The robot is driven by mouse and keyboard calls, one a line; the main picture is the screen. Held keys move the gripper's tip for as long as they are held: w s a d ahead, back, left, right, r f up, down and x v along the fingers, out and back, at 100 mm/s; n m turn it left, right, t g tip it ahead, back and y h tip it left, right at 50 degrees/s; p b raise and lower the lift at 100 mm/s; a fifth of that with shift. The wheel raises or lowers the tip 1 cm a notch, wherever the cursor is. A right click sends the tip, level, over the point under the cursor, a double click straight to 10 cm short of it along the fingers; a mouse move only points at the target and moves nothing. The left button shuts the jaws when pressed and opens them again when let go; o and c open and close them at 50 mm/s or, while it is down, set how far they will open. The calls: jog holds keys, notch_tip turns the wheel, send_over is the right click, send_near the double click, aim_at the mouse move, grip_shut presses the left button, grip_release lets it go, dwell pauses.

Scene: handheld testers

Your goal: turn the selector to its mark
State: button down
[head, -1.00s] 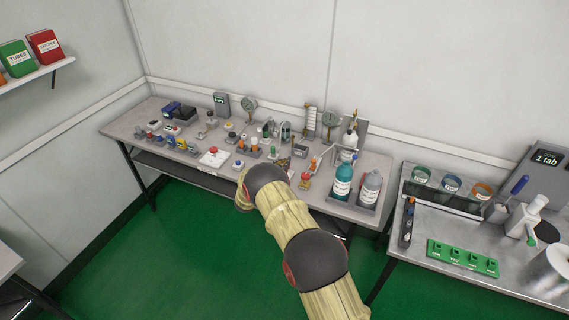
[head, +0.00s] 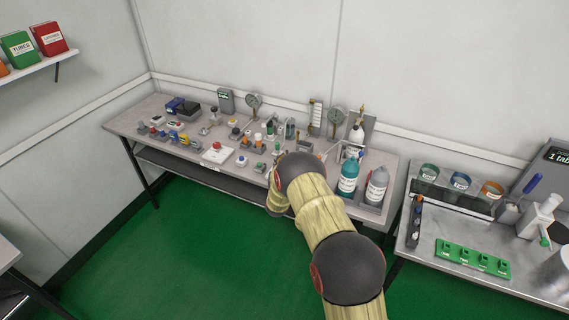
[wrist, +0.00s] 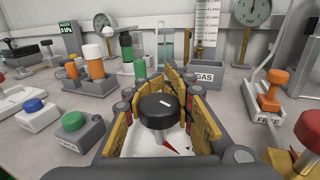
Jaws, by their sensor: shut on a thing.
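The selector (wrist: 160,110) shows in the wrist view as a black round knob with a short white line on its top, above a white dial face. A red pointed mark (wrist: 170,150) lies on the dial face at the knob's near right. My gripper (wrist: 164,88) has its yellow-padded fingers around the knob, one on each side, and is shut on it. The fingers hide parts of the dial. In the head view my arm hides the gripper and the selector.
A green button box (wrist: 73,121) and a blue button box (wrist: 34,105) stand left of my gripper. A grey GAS box (wrist: 206,77) is beyond it. An orange-handled device (wrist: 272,90) stands to the right. Bottles (head: 348,178) stand at the bench's right end.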

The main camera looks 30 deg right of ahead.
jog(key=b, duration=0.1)
jog(key=y+b, duration=0.1)
jog(key=shift+w+a+n+t+b, duration=0.2)
jog(key=shift+n+t+b, duration=0.1)
jog(key=shift+n+b, duration=0.1)
jog(key=shift+a+r+y+b, duration=0.15)
jog(key=shift+y+b, duration=0.25)
jog(key=shift+b, duration=0.35)
jog(key=c, duration=1.5)
grip_release()
jog(key=shift+s, duration=0.15)
jog(key=v, duration=1.1)
jog(key=shift+s+a+f, duration=0.15)
jog(key=shift+s+f, duration=0.2)
jog(key=shift+o, duration=0.4)
